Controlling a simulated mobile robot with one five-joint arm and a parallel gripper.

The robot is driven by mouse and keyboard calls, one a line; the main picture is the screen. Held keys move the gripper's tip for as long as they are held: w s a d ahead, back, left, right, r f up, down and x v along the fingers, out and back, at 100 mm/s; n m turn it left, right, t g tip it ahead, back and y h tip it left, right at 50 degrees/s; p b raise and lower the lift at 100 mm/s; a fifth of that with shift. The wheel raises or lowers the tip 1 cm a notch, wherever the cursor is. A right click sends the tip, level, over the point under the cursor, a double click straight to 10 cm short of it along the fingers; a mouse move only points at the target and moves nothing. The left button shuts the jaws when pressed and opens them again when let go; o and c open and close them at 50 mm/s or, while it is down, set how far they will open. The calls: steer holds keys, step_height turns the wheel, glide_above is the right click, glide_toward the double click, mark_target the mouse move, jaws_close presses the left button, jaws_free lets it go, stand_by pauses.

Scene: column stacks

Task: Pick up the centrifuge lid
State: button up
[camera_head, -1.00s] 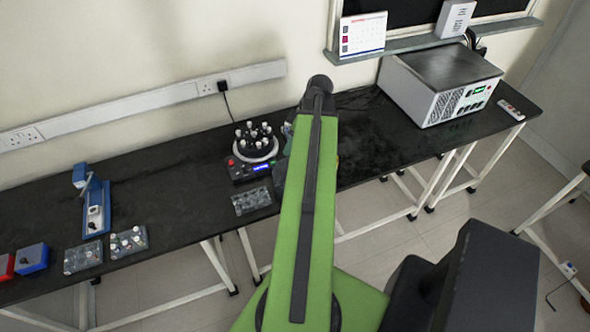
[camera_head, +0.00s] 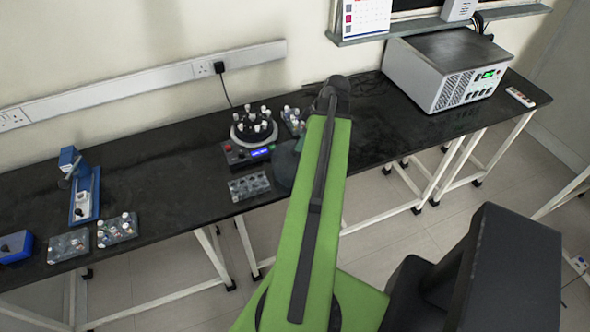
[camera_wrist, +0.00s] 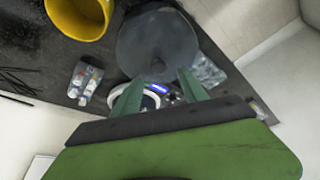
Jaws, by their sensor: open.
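The centrifuge lid (camera_wrist: 157,40) is a dark grey, round, smoky disc with a small knob near its lower edge in the wrist view. In the head view the lid (camera_head: 285,166) lies on the black bench beside the centrifuge, partly hidden by my arm. The centrifuge (camera_head: 252,135) has a lidless rotor of white-capped tubes and a blue display; part of it (camera_wrist: 148,98) shows behind my fingers in the wrist view. Contact cannot be told.
A yellow round container (camera_wrist: 80,18) is near the lid in the wrist view. A large grey instrument (camera_head: 446,68) stands on the right.

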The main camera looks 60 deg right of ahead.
mark_target(295, 160)
steer(key=shift+w+f, duration=0.2)
steer(key=shift+f, duration=0.45)
steer(key=shift+r, duration=0.15)
steer(key=b+x, duration=0.5)
steer(key=shift+d+f, duration=0.1)
steer(key=shift+f, duration=0.15)
steer(key=shift+r, duration=0.2)
steer(key=shift+c, duration=0.2)
jaws_close()
